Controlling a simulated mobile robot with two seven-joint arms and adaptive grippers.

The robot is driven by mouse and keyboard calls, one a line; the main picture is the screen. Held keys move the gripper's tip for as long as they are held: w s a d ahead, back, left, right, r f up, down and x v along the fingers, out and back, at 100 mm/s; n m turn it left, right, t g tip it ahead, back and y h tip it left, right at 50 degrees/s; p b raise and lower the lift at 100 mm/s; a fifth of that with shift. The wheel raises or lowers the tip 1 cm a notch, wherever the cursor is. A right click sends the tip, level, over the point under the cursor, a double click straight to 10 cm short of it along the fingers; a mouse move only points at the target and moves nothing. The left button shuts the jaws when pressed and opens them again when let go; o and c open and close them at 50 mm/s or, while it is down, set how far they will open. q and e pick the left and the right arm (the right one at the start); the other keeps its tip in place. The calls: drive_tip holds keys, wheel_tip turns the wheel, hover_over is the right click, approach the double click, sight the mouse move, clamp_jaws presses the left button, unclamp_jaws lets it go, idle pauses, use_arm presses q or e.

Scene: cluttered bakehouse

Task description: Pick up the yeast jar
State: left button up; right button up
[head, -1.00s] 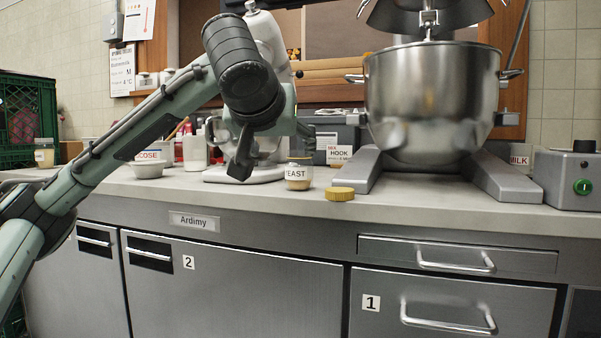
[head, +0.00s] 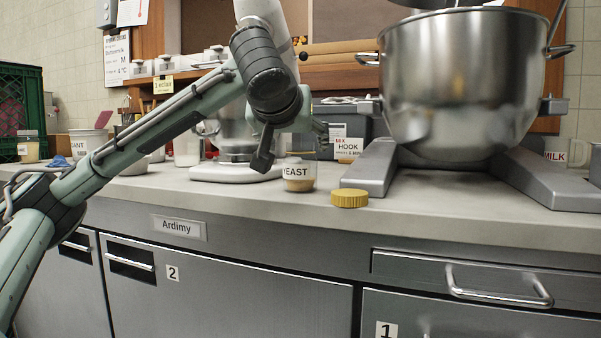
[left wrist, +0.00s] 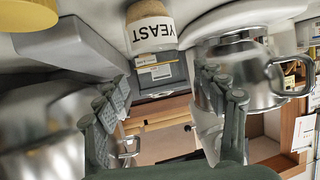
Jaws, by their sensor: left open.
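The yeast jar (head: 298,174) is a small clear jar with a white YEAST label and tan contents. It stands upright on the counter, and a yellow lid (head: 350,198) lies to its right. My left gripper (head: 291,147) is open, above and close to the jar in the head view. In the left wrist view the jar (left wrist: 150,28) shows at the top, beyond the open, empty fingers (left wrist: 162,82). Whether a finger touches the jar cannot be told. My right gripper is out of view.
A large steel mixer bowl (head: 455,85) on a grey base stands to the right. A white-based appliance (head: 235,173) is close on the jar's left. The counter front (head: 270,205) is clear.

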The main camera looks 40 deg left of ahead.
use_arm(q)
drive_tip(key=x, duration=0.4)
drive_tip(key=shift+w+d+r, duration=0.1)
drive_tip(key=shift+w, duration=0.05)
drive_tip(key=c, duration=1.2)
drive_tip(key=shift+r, duration=0.15)
drive_tip(key=shift+c, duration=0.2)
